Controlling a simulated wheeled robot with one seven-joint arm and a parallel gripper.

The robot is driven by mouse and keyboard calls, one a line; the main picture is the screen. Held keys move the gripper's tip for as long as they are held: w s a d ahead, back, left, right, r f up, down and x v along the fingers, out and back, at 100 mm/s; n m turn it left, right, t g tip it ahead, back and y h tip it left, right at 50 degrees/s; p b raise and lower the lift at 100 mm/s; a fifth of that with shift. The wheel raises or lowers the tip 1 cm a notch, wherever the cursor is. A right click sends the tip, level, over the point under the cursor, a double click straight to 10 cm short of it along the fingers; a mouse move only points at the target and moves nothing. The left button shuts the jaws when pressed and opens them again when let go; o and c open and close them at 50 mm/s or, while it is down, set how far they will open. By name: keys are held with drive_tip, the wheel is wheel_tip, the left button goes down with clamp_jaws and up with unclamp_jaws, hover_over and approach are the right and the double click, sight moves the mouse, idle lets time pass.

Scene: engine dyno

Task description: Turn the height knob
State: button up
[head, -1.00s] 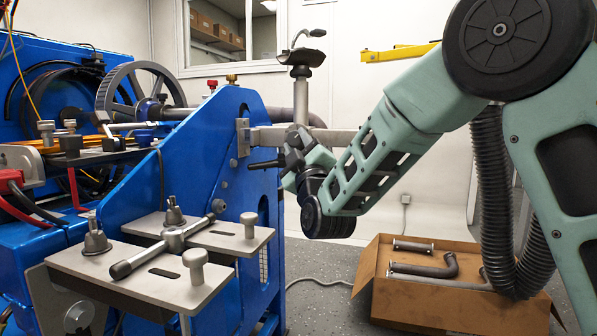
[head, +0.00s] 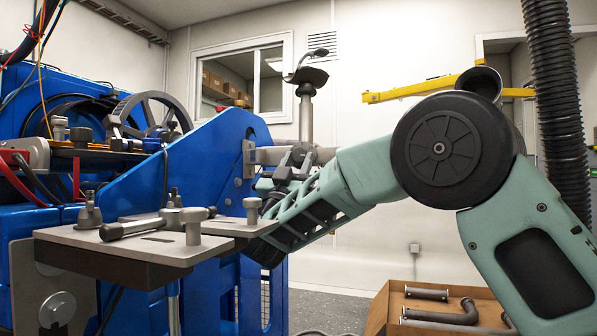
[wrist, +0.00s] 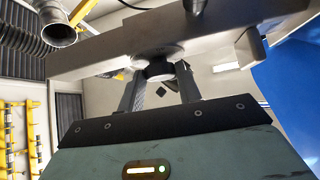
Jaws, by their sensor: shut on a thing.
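The height knob (wrist: 157,70) is a small dark knob under a grey metal bar (wrist: 100,55) in the wrist view. My gripper (wrist: 159,78) reaches up from below with a finger on each side of it, shut on the knob. In the head view my gripper (head: 293,165) is just under the horizontal bar (head: 270,156) that juts from the blue frame, and the knob cannot be made out there. A vertical post with a black saddle-shaped top (head: 306,75) rises from the bar.
The blue dyno frame (head: 215,150) stands left of my arm. A steel plate (head: 130,246) with clamps and a T-handle (head: 155,226) lies at the front left. A cardboard box of pipes (head: 395,300) is on the floor at the right. A yellow rail (head: 410,90) is behind.

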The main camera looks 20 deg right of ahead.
drive_tip(key=shift+a+f+m+g+h, duration=0.1)
drive_tip(key=shift+m+g+h, duration=0.7)
drive_tip(key=shift+m, duration=0.3)
drive_tip(key=shift+w+m, duration=0.1)
drive_tip(key=shift+m, duration=0.2)
drive_tip(key=o, duration=0.9)
drive_tip(key=shift+o, duration=0.2)
wheel_tip(320, 180, up, 10)
drive_tip(key=p, duration=0.5)
